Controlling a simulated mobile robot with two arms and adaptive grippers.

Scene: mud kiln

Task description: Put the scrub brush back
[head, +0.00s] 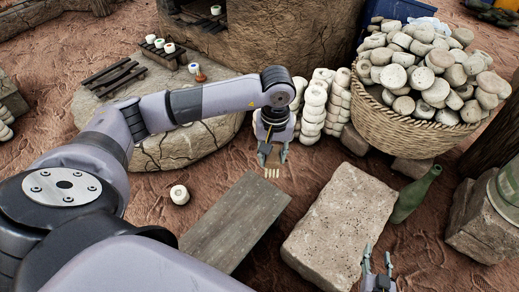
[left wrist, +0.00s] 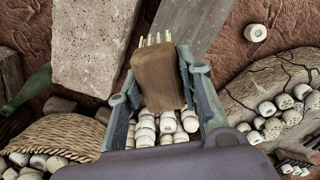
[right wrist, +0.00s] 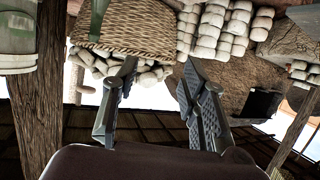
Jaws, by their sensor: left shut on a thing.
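The scrub brush, a brown wooden block with pale bristles (head: 272,172), is held in my left gripper (head: 273,152) in the head view. In the left wrist view the brush (left wrist: 158,80) sits between the two fingers, its bristles pointing away from the palm. It is above the ground, near the far ends of a wooden plank (head: 238,222) and a pale stone slab (head: 340,222). My right gripper (head: 377,272) is at the bottom edge of the head view. In the right wrist view its fingers (right wrist: 158,80) are apart with nothing between them.
A wicker basket (head: 398,130) heaped with pale round pieces stands at the back right. Stacks of similar pieces (head: 312,110) stand behind the left gripper. A green bottle (head: 414,195) leans beside the slab. A large flat rock (head: 170,140) lies left, with a small slatted rack (head: 115,77).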

